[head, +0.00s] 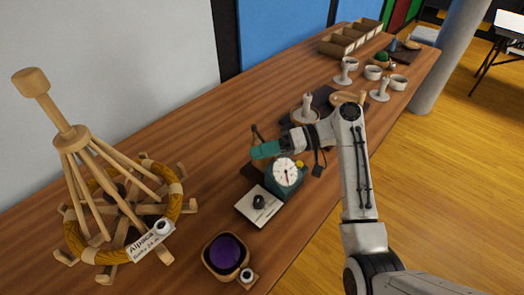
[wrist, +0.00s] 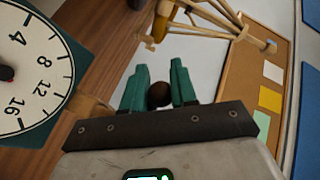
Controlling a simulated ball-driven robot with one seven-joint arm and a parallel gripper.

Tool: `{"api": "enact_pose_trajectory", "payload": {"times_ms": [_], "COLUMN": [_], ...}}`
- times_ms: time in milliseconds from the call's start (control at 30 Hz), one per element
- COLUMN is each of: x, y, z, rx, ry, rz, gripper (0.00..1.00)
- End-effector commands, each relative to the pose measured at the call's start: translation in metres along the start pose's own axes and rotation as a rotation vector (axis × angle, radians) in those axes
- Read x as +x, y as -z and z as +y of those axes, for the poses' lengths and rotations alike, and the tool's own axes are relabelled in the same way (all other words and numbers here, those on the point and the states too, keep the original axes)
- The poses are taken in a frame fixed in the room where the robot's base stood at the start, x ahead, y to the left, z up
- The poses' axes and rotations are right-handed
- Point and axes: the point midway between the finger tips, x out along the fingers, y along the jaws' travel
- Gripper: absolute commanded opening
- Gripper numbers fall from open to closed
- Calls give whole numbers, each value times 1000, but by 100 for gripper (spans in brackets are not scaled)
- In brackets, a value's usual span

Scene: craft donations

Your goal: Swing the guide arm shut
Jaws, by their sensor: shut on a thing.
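The teal winder (head: 285,188) with a round white dial stands on the wooden table in the head view. Its dial (wrist: 28,75) fills the left of the wrist view. My gripper (head: 258,151) is beside the dial, at the top of the winder. A thin wooden piece (head: 256,132) shows just behind the fingers. Most of the guide arm is hidden by my gripper, so its angle is unclear.
A wooden swift (head: 83,146) with a yellow yarn ring stands at the left. A white scale-like plate (head: 259,205) and a bowl with a purple ball (head: 225,254) are in front. Cups (head: 373,73), candlestick-like holders and a divided wooden box (head: 345,42) stand farther back.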

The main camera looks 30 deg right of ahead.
Motion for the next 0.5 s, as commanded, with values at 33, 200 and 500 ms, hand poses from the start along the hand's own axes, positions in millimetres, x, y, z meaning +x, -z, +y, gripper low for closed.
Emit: {"api": "enact_pose_trajectory", "payload": {"times_ms": [33,200,500], "x": [1,1,0], "y": [4,5,4], "z": [-4,-4,-2], "rx": [-13,-13,-8], "ry": [4,4,2], "rz": [4,5,5], "gripper": [0,0,50]}}
